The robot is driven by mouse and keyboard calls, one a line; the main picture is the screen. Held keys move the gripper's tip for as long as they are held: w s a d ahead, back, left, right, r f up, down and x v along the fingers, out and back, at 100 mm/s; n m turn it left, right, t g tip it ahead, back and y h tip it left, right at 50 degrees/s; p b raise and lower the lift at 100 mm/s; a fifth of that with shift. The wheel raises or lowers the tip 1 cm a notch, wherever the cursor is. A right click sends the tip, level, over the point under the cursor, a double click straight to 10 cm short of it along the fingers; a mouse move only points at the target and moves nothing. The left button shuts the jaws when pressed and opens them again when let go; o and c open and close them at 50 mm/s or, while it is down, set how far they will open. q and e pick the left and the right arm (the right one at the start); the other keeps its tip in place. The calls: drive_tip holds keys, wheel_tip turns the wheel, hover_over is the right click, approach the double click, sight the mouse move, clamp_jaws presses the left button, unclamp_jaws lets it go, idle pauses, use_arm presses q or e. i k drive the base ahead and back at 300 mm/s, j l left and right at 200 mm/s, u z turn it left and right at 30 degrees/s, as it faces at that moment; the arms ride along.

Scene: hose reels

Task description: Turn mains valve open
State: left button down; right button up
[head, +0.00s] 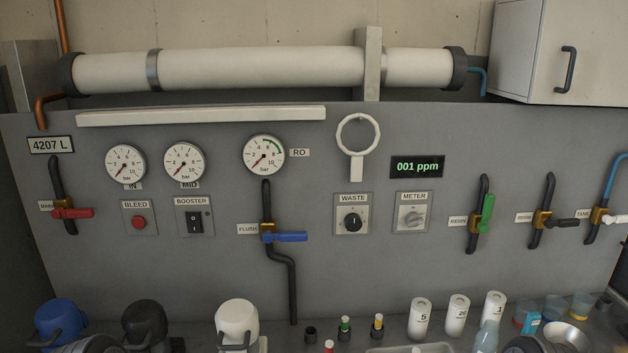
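The mains valve is at the far left of the grey panel in the head view. Its red lever (73,213) lies roughly level, pointing right, across the black upright pipe (56,178). A small brass body joins lever and pipe, and a partly covered label sits to its left. The needles of the IN gauge (125,164) and MID gauge (184,162) point to the lower left, near the low end. Neither of my grippers can be made out; only dark, rounded parts that may be my arms show at the bottom edge.
The blue flush lever (291,237) is level; the green resin lever (486,214) stands upright along its pipe. A bleed button (138,222) and booster switch (194,222) are right of the mains valve. Jugs, including a blue one (60,322), and several cartridges crowd the bench below.

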sight(58, 213)
drive_tip(key=u, duration=1.25)
